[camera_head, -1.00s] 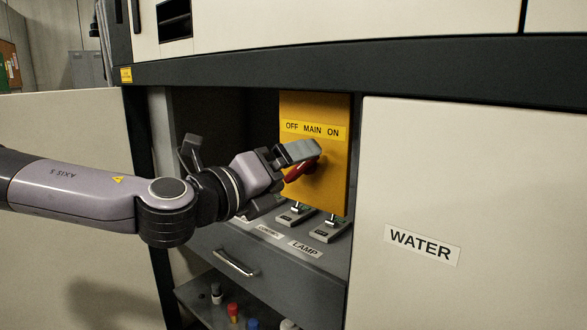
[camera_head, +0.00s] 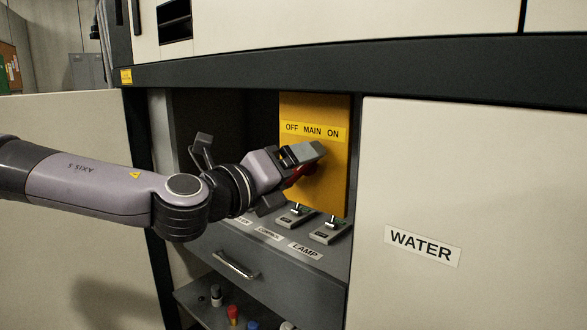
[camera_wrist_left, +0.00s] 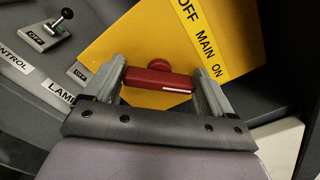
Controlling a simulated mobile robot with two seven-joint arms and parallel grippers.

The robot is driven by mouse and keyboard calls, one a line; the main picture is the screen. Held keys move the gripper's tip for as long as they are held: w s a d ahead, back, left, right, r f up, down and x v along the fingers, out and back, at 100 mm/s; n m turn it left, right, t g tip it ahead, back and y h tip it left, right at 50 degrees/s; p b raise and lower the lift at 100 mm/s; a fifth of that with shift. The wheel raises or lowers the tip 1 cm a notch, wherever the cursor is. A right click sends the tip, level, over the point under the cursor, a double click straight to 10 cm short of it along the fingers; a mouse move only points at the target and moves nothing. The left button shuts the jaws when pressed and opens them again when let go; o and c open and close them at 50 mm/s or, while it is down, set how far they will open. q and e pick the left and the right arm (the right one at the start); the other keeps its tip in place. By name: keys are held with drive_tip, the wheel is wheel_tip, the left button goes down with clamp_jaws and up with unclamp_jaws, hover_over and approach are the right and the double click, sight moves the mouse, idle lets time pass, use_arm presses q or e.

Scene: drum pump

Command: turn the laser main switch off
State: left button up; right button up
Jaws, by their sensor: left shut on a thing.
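The main switch is a red handle (camera_head: 299,173) on a yellow panel (camera_head: 335,185) labelled OFF MAIN ON. In the head view the handle is mostly hidden behind my left gripper (camera_head: 303,166). In the left wrist view the red handle (camera_wrist_left: 158,78) lies between the two fingers of my left gripper (camera_wrist_left: 160,85), which is shut on it. The white line on the handle is at its end near the right finger. Relative to the lettering, that end points up and tilts toward the ON side. My right gripper is not in view.
Below the panel are small toggle switches (camera_head: 330,231) on a grey ledge with CONTROL and LAMP labels. A drawer handle (camera_head: 236,264) is lower down. The WATER door (camera_head: 480,190) stands to the right and a cream panel (camera_head: 60,130) to the left.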

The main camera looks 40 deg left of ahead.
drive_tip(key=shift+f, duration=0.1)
use_arm(q)
drive_tip(key=n+b, duration=0.3)
drive_tip(key=n, duration=0.3)
drive_tip(key=n+b, duration=0.4)
drive_tip(key=n, duration=0.2)
drive_tip(key=f+n+b, duration=0.1)
drive_tip(key=n+b, duration=0.2)
drive_tip(key=n, duration=0.3)
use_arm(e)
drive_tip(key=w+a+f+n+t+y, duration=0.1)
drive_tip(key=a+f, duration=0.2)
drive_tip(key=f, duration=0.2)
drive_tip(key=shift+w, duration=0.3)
use_arm(q)
drive_tip(key=shift+r, duration=0.1)
drive_tip(key=o, duration=0.9)
drive_tip(key=shift+c, duration=0.2)
